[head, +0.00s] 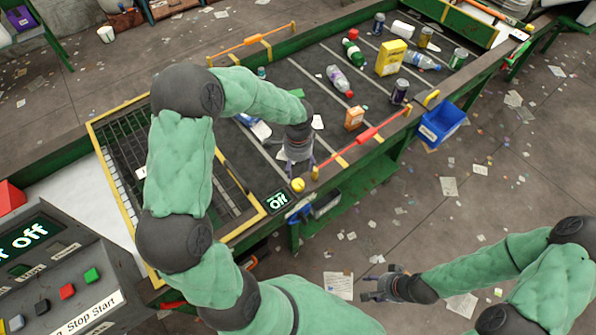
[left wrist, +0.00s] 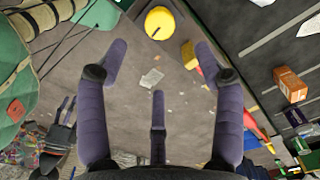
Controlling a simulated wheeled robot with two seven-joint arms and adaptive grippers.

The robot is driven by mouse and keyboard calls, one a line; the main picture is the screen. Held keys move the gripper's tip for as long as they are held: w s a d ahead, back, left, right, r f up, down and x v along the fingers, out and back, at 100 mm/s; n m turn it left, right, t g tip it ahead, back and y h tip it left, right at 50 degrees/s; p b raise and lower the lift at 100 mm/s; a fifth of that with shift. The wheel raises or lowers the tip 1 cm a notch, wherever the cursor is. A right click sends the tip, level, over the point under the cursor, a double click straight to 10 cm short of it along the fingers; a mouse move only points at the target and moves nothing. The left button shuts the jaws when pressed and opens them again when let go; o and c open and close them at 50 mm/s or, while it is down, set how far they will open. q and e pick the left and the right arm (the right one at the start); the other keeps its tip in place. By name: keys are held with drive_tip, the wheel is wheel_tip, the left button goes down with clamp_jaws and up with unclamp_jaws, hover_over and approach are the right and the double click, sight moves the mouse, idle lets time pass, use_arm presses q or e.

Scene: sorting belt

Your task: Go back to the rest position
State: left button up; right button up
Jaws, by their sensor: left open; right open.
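My left gripper (head: 299,170) hangs at the near edge of the sorting belt (head: 318,82), close to a yellow round knob (head: 298,185). In the left wrist view, its purple fingers (left wrist: 160,65) are spread with nothing between them. The yellow knob (left wrist: 159,22) shows beyond the fingertips, and the floor fills the gap. My right gripper (head: 368,288) is over the floor at the lower middle of the head view, clear of the belt. It looks open and empty.
Bottles, cans, a yellow box (head: 391,57) and an orange carton (head: 354,118) lie on the belt. A blue bin (head: 441,124) hangs on its near side. A control panel (head: 60,280) reading Off stands at lower left. Litter dots the open floor at right.

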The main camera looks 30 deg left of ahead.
use_arm(q)
drive_tip(key=shift+r, duration=0.45)
drive_tip(key=s+d+f+n+h, duration=0.2)
drive_tip(key=s+d+f+n, duration=0.4)
drive_tip(key=s+d+f, duration=0.35)
drive_tip(key=s+d+f+n+h, duration=0.2)
drive_tip(key=s+d+f+n, duration=0.45)
drive_tip(key=s+f, duration=0.45)
drive_tip(key=w+d+f+m+b, duration=0.1)
drive_tip(key=f+b, duration=0.8)
drive_tip(key=w+d+f+m+b, duration=0.1)
drive_tip(key=w+f+b, duration=0.1)
drive_tip(key=f+b, duration=0.7)
drive_tip(key=shift+w+f+b, duration=0.15)
drive_tip(key=shift+w+b, duration=0.15)
drive_tip(key=shift+b, duration=0.5)
